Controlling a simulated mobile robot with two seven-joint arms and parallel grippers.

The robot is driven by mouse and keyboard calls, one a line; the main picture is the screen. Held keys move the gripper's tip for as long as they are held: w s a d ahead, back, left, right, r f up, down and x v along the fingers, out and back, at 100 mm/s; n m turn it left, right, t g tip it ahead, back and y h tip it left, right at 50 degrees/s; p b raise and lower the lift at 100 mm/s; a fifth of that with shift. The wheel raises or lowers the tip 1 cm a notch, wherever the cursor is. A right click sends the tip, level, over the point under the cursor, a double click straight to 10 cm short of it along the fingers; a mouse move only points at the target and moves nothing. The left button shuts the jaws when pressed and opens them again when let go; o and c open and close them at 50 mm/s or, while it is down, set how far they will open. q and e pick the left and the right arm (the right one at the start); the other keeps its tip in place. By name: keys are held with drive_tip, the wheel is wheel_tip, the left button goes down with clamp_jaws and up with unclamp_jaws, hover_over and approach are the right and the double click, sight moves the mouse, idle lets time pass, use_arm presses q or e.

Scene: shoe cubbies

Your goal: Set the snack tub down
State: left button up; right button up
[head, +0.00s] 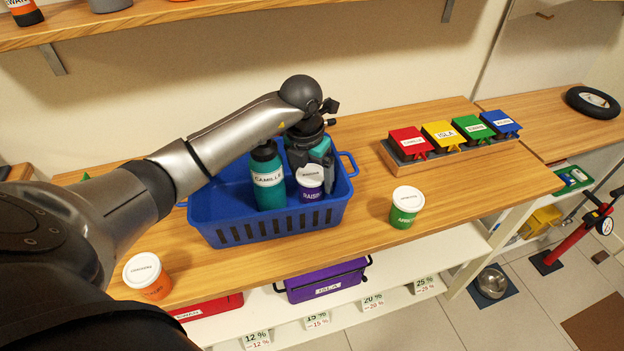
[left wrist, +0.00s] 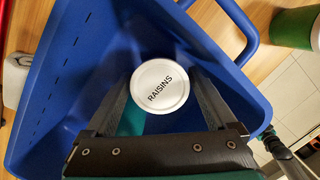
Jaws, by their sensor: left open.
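A purple snack tub (head: 309,187) with a white lid stands upright in the blue basket (head: 237,233) on the wooden counter. Its lid reads RAISINS in the left wrist view (left wrist: 160,86). My left gripper (head: 318,172) reaches down into the basket from above. Its fingers are open, one on each side of the tub (left wrist: 143,90); whether they touch it cannot be told. The tub's lower part is hidden by the basket wall. My right gripper is not in view.
A teal bottle (head: 267,184) labelled CAMILLE stands in the basket left of the tub. A green tub (head: 405,212) is on the counter right of the basket, an orange tub (head: 150,285) at front left. Colored boxes (head: 445,135) sit in a tray behind. A shelf (head: 130,22) hangs above.

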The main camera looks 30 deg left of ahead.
use_arm(q)
drive_tip(key=r, duration=0.3)
drive_tip(key=s+r+p, duration=0.1)
drive_tip(key=r, duration=0.4)
drive_tip(key=shift+s+r, duration=0.15)
drive_tip(key=shift+r, duration=0.15)
drive_tip(key=shift+s+r+p, duration=0.1)
drive_tip(key=shift+r+p, duration=0.2)
drive_tip(key=shift+r, duration=0.25)
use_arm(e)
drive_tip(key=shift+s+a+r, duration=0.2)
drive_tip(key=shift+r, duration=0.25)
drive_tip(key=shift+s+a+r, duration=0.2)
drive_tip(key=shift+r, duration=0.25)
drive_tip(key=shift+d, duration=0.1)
